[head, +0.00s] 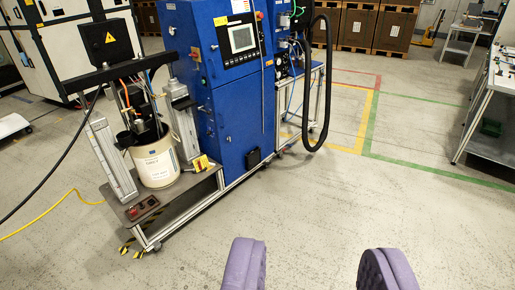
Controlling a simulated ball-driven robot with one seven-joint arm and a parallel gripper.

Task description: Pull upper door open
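A tall blue cabinet (238,115) stands on a wheeled frame left of centre. Its upper front (236,45) carries a screen and black control panel. Below it is a blue door (243,118) that looks shut. I cannot clearly tell the upper door's edges or handle. My gripper (315,270) shows at the bottom edge as two purple fingers spread wide apart. It is open and empty, with bare floor between the fingers, well short of the cabinet.
A drum pump with a white drum (157,162) stands left of the cabinet on a low platform. A black hose (327,85) hangs at the cabinet's right. A yellow cable (60,208) lies on the left floor. A table (492,100) stands at right. The central floor is clear.

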